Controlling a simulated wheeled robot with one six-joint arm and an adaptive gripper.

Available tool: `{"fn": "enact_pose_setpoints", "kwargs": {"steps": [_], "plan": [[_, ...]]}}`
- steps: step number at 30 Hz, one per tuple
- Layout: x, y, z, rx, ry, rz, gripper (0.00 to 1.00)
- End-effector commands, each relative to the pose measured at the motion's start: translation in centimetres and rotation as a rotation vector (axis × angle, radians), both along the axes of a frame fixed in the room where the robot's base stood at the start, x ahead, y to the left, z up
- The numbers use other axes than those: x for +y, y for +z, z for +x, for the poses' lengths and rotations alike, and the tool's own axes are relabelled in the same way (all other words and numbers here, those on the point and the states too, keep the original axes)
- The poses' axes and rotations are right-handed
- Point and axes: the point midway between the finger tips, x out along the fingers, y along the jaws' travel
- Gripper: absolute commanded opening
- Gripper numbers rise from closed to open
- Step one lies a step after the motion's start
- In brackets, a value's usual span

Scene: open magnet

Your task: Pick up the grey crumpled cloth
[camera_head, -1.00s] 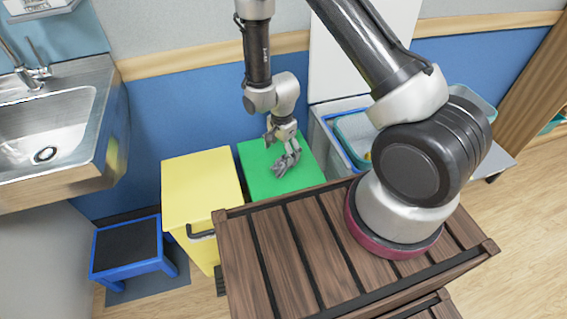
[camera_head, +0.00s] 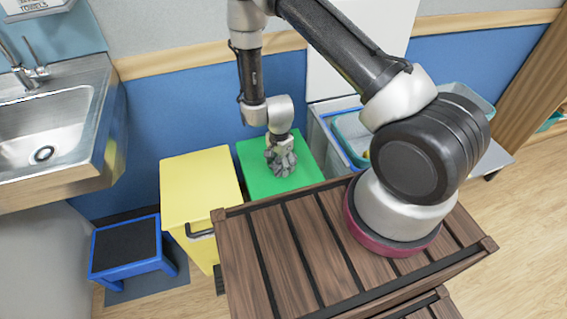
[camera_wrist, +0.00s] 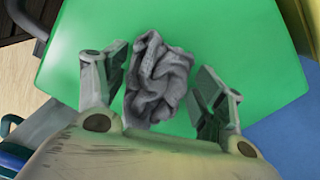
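The grey crumpled cloth (camera_wrist: 158,80) lies on the green top of a bin (camera_wrist: 255,55). It shows as a wrinkled heap between the two fingers of my gripper (camera_wrist: 160,85) in the wrist view. The fingers are spread, one on each side, with a narrow green gap at each side of the cloth. In the head view my gripper (camera_head: 280,160) is low over the green top (camera_head: 262,185), and the cloth (camera_head: 284,162) is partly hidden by it. My gripper is open; I cannot tell if the fingertips touch the top.
A yellow bin (camera_head: 200,180) stands left of the green one, and a grey container with trays (camera_head: 345,135) stands to its right. A blue step stool (camera_head: 125,250) and a metal sink (camera_head: 50,125) are further left. A blue wall (camera_head: 175,120) is behind.

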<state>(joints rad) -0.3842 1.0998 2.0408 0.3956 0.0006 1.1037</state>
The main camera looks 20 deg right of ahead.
Motion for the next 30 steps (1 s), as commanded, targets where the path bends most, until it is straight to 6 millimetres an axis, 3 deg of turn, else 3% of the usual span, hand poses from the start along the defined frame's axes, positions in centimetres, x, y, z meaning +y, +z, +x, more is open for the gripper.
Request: {"fn": "enact_pose_setpoints", "kwargs": {"steps": [3, 17, 30], "plan": [[0.0, 0.0, 0.0, 0.000, 0.000, 0.000, 0.50], [0.0, 0.8, 0.0, -0.001, 0.002, 0.000, 0.49], [0.0, 8.4, 0.1, -0.003, 0.001, 0.001, 0.49]]}}
